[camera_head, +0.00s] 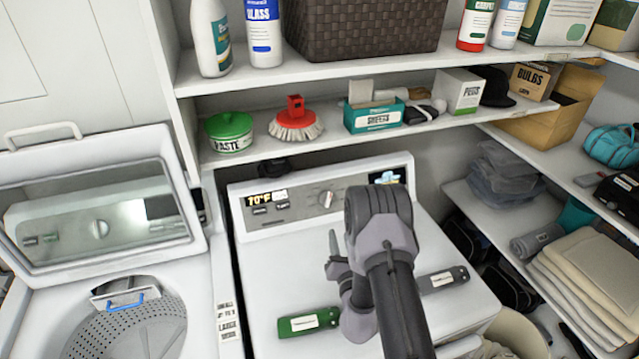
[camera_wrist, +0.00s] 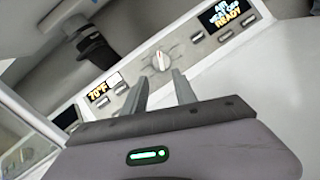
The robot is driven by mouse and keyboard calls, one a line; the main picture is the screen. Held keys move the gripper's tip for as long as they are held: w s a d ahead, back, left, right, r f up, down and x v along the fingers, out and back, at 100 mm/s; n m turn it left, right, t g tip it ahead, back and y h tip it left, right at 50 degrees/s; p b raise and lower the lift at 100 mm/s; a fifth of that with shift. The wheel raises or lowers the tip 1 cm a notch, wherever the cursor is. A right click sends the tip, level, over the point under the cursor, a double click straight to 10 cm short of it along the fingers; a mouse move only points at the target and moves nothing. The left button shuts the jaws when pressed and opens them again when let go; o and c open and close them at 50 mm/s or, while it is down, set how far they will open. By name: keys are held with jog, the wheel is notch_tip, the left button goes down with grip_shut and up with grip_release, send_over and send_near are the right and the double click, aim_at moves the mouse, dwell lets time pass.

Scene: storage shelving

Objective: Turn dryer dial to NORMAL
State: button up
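The dryer (camera_head: 280,235) is white with a grey control panel along its back. Its dial (camera_head: 326,199) is a small pale round knob near the panel's middle; it also shows in the wrist view (camera_wrist: 161,62). The lettering around the dial is too small to read. In the wrist view my gripper (camera_wrist: 160,84) is open, with the dial beyond its two spread fingertips and nothing between them. In the head view my gripper (camera_head: 334,245) is above the dryer top, in front of the panel and apart from the dial. My arm hides part of the panel's right side.
A green item (camera_head: 308,322) and a grey item (camera_head: 442,280) lie on the dryer top. A loaded shelf (camera_head: 345,140) overhangs behind. The open washer lid (camera_head: 190,245) stands left.

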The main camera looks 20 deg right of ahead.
aim_at(330, 196)
jog(key=w+d, duration=0.1)
jog(key=w, duration=0.4)
jog(key=w+d, duration=0.1)
jog(key=w, duration=0.4)
jog(key=w+d+b, duration=0.1)
jog(key=w, duration=0.5)
jog(key=shift+c, duration=0.2)
grip_shut()
